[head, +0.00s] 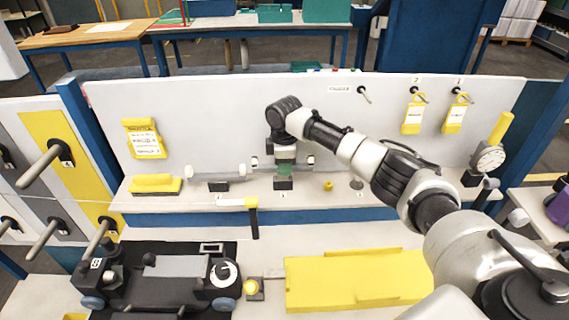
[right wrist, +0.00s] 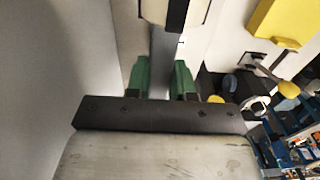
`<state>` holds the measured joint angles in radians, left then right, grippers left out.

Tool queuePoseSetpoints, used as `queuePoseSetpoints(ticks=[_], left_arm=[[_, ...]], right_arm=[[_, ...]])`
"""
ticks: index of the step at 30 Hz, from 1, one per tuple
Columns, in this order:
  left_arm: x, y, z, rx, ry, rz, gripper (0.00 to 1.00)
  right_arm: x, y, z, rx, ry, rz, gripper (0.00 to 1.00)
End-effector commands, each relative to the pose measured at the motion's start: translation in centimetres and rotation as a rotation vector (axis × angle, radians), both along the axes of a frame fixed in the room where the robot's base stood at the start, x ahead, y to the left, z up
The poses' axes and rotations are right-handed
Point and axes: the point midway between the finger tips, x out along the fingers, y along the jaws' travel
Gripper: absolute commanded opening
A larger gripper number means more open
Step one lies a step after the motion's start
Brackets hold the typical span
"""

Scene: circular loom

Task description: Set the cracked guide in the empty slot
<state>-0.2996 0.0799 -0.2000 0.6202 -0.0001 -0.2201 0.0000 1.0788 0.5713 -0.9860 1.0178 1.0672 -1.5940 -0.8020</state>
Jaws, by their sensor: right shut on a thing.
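My right gripper (head: 284,172) reaches down to the shelf at the back panel, above a dark block (head: 283,184). In the right wrist view its green fingers (right wrist: 160,80) are closed on a narrow grey bar (right wrist: 164,52). A cream piece with a dark stripe (right wrist: 175,12) lies beyond the bar; whether the two are joined, I cannot tell. No crack is visible, so I cannot tell if the bar is the cracked guide. Another dark block (head: 219,186) stands on the shelf to the left, under a grey bar. My left gripper is out of view.
A yellow wedge (head: 155,184) and a small yellow knob (head: 328,186) sit on the shelf. A white-headed tool (head: 238,203) hangs over its front edge. Yellow tags (head: 413,115) hang on the panel at right. A yellow tray (head: 350,284) lies in front.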

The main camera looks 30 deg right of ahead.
Motion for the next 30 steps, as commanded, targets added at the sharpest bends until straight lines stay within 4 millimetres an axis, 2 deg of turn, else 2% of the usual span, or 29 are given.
queuePoseSetpoints(ticks=[14,15,20,30], left_arm=[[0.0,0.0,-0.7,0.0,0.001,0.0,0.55],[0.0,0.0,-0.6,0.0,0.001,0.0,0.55],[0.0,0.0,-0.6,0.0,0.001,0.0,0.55],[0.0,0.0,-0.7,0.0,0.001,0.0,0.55]], right_arm=[[0.0,0.1,-2.5,0.0,0.001,0.001,0.0],[0.0,0.0,-2.4,0.0,0.0,0.001,0.27],[0.0,0.0,-2.4,0.0,0.0,0.001,0.52],[0.0,0.0,-2.1,0.0,0.0,0.001,0.52]])
